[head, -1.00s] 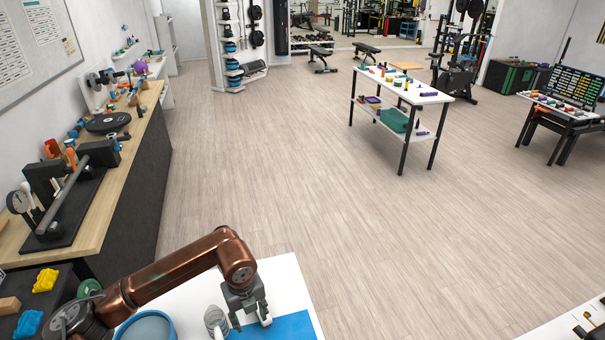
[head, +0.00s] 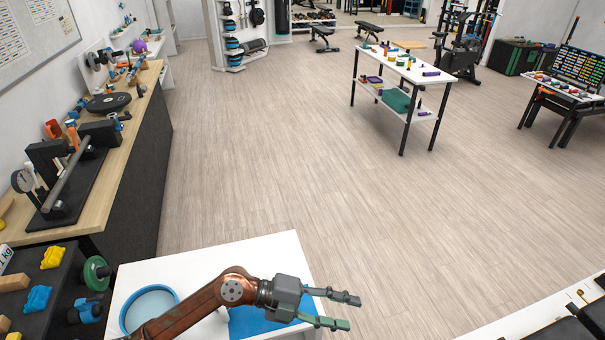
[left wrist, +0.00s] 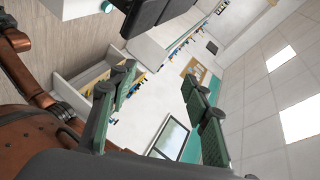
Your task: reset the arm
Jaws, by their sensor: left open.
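My left arm comes in from the lower left in the head view. Its left gripper (head: 348,311) is open and empty, fingers pointing right, above and past the right edge of a white table (head: 270,250). In the left wrist view the two dark green fingers (left wrist: 160,105) are spread wide with nothing between them. Beyond them the wrist view shows a wall, a framed board (left wrist: 172,138) and the ceiling. My right gripper is not in view.
On the white table lie a round blue-rimmed dish (head: 127,318) and a blue mat (head: 245,322), partly behind my arm. The floor (head: 300,160) ahead is open.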

